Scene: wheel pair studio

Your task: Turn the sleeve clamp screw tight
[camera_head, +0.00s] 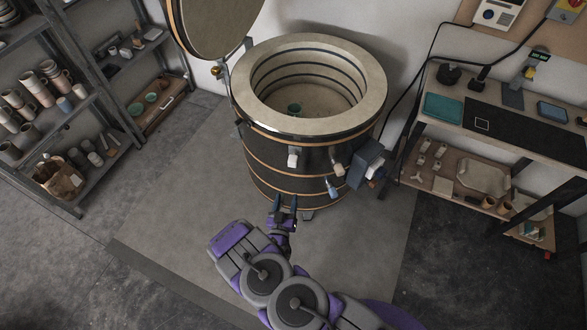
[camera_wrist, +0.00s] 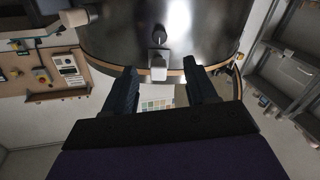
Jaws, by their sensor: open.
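A round metal kiln (camera_head: 262,165) with copper-coloured bands stands open in the head view. Its front carries a pale block (camera_head: 293,157), a cream peg (camera_head: 338,170) and a blue-tipped fitting (camera_head: 331,188). I cannot pick out the sleeve clamp screw for certain. My gripper (camera_head: 285,203) is open and empty, low in front of the kiln wall. In the wrist view the kiln wall (camera_wrist: 115,40) fills the top, with a pale block (camera_wrist: 158,72) between and beyond my gripper's fingers (camera_wrist: 160,80). A small dark knob (camera_wrist: 158,36) shows above that block.
A grey box (camera_head: 368,163) juts from the kiln's right side. The raised lid (camera_head: 215,25) is at the upper left. Shelves with pottery (camera_head: 60,110) stand left, and a workbench (camera_head: 430,105) stands right. The floor left of the kiln (camera_head: 190,175) is clear.

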